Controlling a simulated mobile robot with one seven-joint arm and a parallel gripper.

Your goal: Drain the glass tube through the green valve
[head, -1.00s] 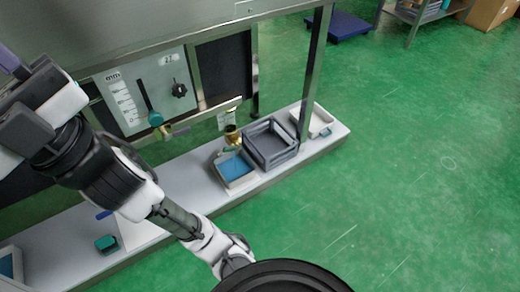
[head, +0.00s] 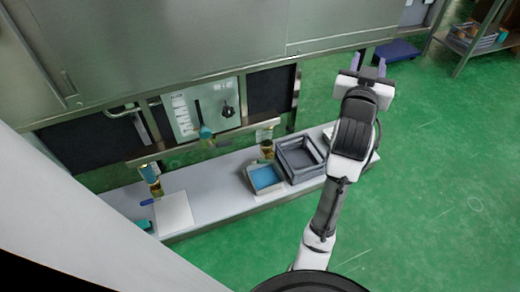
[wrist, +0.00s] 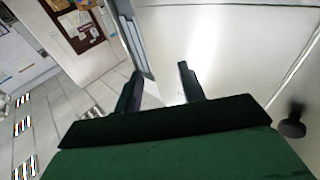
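In the head view a white panel (head: 181,108) with a printed scale is set in the steel machine front. A dark lever (head: 198,112) hangs on it above a teal-green valve part (head: 206,132). A black knob (head: 228,111) is to its right. I cannot clearly make out a glass tube. My gripper (head: 368,64) is raised at the upper right, well away from the panel and the valve. In the wrist view my gripper (wrist: 160,85) has its two fingers apart with nothing between them. The valve does not show in the wrist view.
A light shelf (head: 215,185) runs below the machine. On it are a blue-bottomed tray (head: 264,178), a grey crate (head: 300,158), a brass fitting (head: 267,149) and a white board (head: 173,213). A second brass fitting (head: 155,187) is at left. Green floor is open at right.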

